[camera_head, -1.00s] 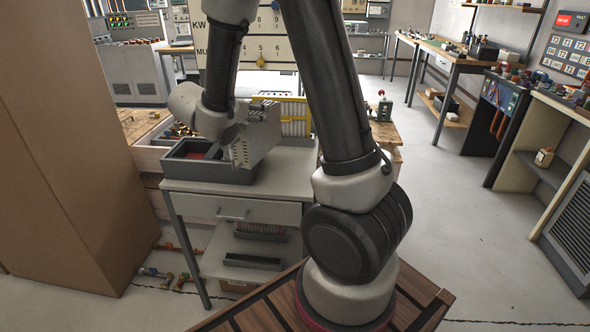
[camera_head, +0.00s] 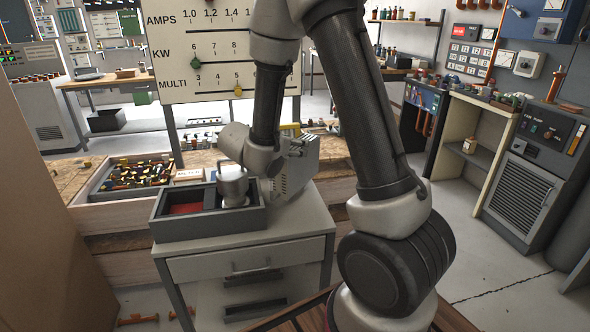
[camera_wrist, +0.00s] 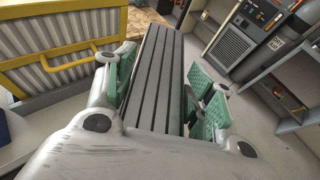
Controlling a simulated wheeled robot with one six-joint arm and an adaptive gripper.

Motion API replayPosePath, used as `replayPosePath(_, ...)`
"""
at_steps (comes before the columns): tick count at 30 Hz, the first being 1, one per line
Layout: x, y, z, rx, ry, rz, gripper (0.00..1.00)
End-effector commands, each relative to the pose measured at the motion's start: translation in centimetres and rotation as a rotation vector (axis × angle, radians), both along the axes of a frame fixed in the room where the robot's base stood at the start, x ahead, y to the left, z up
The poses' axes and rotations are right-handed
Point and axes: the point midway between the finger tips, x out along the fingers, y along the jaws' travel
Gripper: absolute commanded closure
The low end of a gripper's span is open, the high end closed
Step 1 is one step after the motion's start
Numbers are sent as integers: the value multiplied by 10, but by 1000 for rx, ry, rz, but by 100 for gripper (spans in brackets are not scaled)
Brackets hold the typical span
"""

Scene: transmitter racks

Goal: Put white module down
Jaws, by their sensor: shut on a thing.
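The white module (camera_head: 299,172) is a pale box with a perforated side, held to the right of the grey tray (camera_head: 208,228), at the back of the grey cart top (camera_head: 300,217). My gripper (camera_head: 287,147) is shut on it, partly hidden behind my wrist. In the wrist view my gripper's green pads (camera_wrist: 163,92) stand on both sides of a dark ribbed face of the module (camera_wrist: 153,75). I cannot tell whether its underside touches the cart top.
The tray's left compartment has a red floor. A silver and white cylindrical shape (camera_head: 233,187) shows at its right compartment. A yellow-framed ribbed panel (camera_wrist: 65,62) stands left of my gripper. A bin of small parts (camera_head: 135,180) lies behind left. The cart top's front right is clear.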

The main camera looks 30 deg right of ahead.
Motion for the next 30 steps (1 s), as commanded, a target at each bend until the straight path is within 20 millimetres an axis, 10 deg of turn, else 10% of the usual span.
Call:
replayPosePath(13,0,-1,-48,-2,-1,-1,100)
replayPosePath(26,0,0,-54,-1,-3,-1,100)
replayPosePath(27,0,0,-54,0,-1,0,41)
replayPosePath(30,0,0,-54,0,-1,0,25)
